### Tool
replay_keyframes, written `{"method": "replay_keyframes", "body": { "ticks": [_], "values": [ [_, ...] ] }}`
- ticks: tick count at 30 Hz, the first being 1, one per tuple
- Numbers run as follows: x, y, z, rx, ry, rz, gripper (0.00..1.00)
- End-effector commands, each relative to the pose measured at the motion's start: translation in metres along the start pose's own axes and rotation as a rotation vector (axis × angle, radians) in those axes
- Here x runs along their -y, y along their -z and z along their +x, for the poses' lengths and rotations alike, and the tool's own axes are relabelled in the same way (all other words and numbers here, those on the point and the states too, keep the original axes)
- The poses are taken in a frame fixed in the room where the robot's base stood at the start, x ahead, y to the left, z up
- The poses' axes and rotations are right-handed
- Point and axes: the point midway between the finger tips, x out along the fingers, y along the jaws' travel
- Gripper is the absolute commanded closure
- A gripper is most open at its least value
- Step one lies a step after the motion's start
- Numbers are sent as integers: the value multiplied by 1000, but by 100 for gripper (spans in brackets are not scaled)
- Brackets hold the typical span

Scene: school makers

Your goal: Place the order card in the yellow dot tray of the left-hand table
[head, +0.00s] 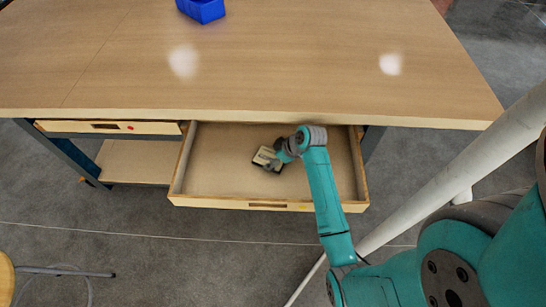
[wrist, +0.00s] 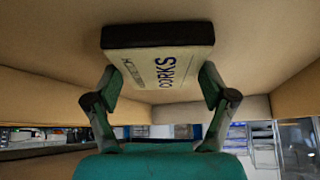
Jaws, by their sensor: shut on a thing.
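My gripper (head: 277,161) is inside the open drawer (head: 217,202) of the wooden table. It is shut on a small cream box-like thing (head: 264,155) with dark edges. In the wrist view, the fingers (wrist: 157,88) grip this thing (wrist: 157,62) at both sides, and its face bears dark printed letters. I cannot tell whether it is the order card. It is at or close above the drawer floor; contact is hidden.
A shut drawer (head: 80,127) with a red dot is left of the open one. A blue bin (head: 202,9) stands at the table's back. The tabletop (head: 280,70) is otherwise clear and overhangs the drawer's rear. A stool (head: 6,277) is at lower left.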

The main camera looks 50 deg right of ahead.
Motion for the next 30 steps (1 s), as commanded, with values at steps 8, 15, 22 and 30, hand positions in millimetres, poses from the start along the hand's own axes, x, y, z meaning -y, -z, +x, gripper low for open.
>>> {"method": "replay_keyframes", "body": {
  "ticks": [8,15,22,30],
  "values": [
    [0,-1,1,0,0,0,0],
    [0,0,-1,0,0,0,0],
    [-1,0,-30,-1,-3,1,0],
    [-1,0,-67,0,-1,1,0]
  ]
}}
